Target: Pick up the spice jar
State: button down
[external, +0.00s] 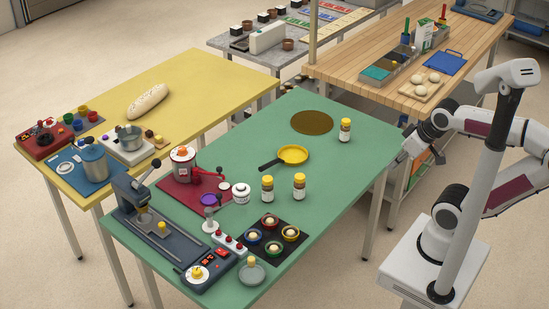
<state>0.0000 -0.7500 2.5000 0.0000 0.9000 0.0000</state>
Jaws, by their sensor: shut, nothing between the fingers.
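Three similar jars with yellow caps and pale labels stand upright on the green table (330,225); I cannot tell which one is the spice jar. One jar (345,131) stands alone near the far right corner, beside a dark round mat (312,122). Two more jars, one on the left (267,189) and one on the right (299,187), stand close together near the middle. My gripper (403,157) hangs at the right edge of the green table, shut and empty. It is apart from every jar, and nearest to the lone one.
A yellow pan (292,154) lies between the lone jar and the pair. A white jar (240,193), a red-based machine (184,165) and a black tray with small bowls (270,238) crowd the left and front. The table's right side is clear.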

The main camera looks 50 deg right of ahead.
dwell(0.4)
jog(key=c, duration=1.6)
grip_release()
jog(key=shift+o, duration=0.2)
jog(key=shift+w, duration=0.15)
